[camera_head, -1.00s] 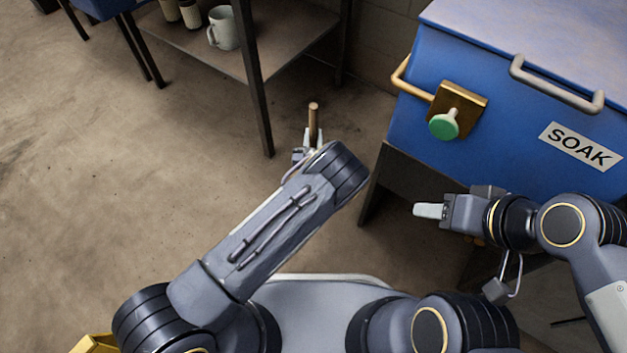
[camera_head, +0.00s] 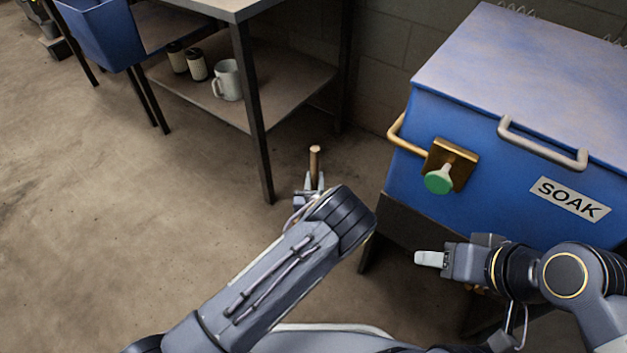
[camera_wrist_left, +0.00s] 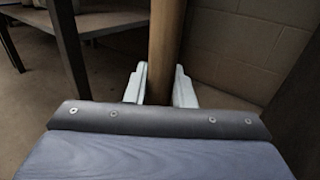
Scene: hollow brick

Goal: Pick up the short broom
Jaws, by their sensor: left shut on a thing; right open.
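The short broom shows only as a round wooden handle (camera_head: 315,160) standing upright between the shelf and the blue chest; its lower part is hidden behind my left arm. My left gripper (camera_head: 314,181) is shut on this handle. In the left wrist view the handle (camera_wrist_left: 165,45) rises between the two pale fingers of my left gripper (camera_wrist_left: 160,85). The broom's head is not visible in either view. My right gripper (camera_head: 430,258) is open and empty, in front of the blue chest, well to the right of the broom.
A blue chest (camera_head: 480,130) labelled SOAK, with a brass bracket and green knob (camera_head: 439,179), stands at right. A blue bin (camera_head: 98,32) is at upper left. The floor at left is clear.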

